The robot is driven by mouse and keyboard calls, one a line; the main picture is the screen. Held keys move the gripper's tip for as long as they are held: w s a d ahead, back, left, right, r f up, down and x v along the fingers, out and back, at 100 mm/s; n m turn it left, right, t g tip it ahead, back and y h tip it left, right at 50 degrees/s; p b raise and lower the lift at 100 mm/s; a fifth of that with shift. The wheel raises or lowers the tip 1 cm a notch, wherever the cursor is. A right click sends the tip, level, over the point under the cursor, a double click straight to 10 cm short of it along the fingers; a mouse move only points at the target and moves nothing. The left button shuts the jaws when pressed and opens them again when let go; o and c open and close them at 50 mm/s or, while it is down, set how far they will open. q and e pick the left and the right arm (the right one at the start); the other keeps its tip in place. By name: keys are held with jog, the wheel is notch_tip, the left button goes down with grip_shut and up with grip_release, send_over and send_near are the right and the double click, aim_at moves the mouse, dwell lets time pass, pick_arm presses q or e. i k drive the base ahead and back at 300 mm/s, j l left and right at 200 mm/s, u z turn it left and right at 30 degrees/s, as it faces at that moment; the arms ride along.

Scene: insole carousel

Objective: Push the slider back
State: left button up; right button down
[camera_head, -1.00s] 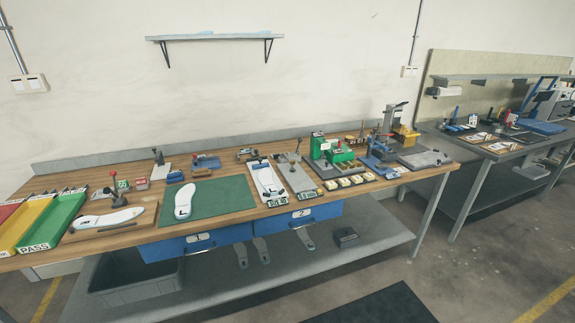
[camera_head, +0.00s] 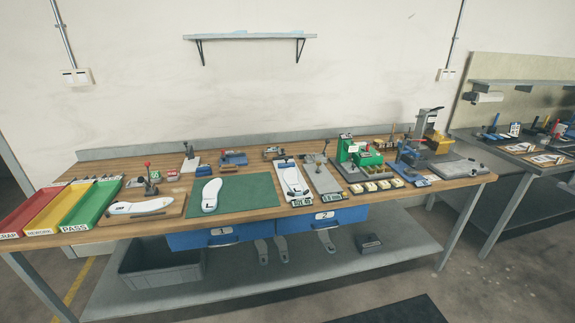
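The slider is not clear at this distance. A white measuring device (camera_head: 292,180) with a small dark-and-blue part near its top stands on the workbench (camera_head: 180,222), right of the green mat (camera_head: 250,193). A grey plate fixture (camera_head: 322,178) with an upright lever stands just to its right. I cannot tell which of these carries the slider. A white insole (camera_head: 210,195) lies on the green mat, and another white insole (camera_head: 140,206) lies on a wooden board at the left. Neither of my grippers shows.
Red, yellow and green trays (camera_head: 90,203) stand at the bench's left end. A green machine (camera_head: 358,153) and a blue-grey press (camera_head: 410,155) stand at the right. Blue drawers (camera_head: 265,228) hang under the front edge. The floor in front is mostly clear, with a dark mat (camera_head: 395,310).

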aim_at(286, 164)
jog(key=i+j+u, duration=0.1)
jog(key=i+u, duration=0.15)
jog(key=i, duration=0.4)
jog(key=i+u, duration=0.25)
jog(key=i, duration=0.45)
